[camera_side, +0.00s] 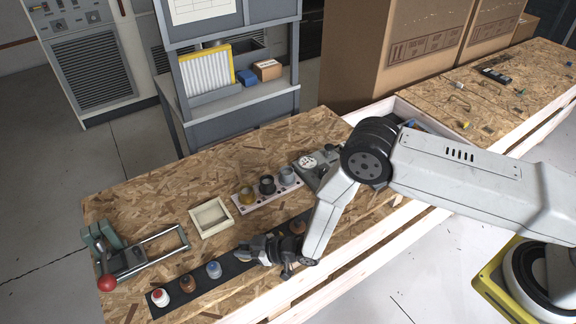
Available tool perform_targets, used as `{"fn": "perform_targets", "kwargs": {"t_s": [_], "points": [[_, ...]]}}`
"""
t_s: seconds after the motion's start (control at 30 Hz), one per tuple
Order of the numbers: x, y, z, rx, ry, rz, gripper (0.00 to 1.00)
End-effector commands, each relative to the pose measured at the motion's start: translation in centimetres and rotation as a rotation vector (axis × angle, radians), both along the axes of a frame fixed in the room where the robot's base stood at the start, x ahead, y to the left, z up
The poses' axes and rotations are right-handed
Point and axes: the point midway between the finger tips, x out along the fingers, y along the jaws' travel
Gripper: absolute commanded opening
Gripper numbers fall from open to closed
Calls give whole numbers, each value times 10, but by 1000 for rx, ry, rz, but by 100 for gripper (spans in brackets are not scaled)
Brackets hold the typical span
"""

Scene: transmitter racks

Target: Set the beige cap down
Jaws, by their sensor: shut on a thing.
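My gripper (246,256) is low over the dark strip (233,272) near the front edge of the wooden bench. It is shut on the beige cap, which its dark fingers and body hide almost wholly from this side. I cannot tell whether the cap touches the strip. On the strip, left of my gripper, stand a white-and-red cap (160,297), a brown cap (187,283) and a blue cap (214,269). A tan piece (298,226) stands just behind my gripper to the right.
A pale square tray (194,220) lies behind the strip. A white rack (244,208) holds yellow, black and grey cups. A toggle clamp with a red knob (106,283) stands at left. Bare board lies at the back left.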

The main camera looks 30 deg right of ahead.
Motion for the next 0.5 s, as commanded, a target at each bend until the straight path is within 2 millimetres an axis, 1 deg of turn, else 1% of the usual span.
{"fn": "perform_targets", "kwargs": {"t_s": [0.27, 0.3, 0.37, 0.4, 0.5], "points": [[0, 0, -3, 0, 0, 0, 0], [0, 0, -3, 0, 0, 0, 39], [0, 0, -3, 0, 0, 0, 59], [0, 0, -3, 0, 0, 0, 62], [0, 0, -3, 0, 0, 0, 62]]}}
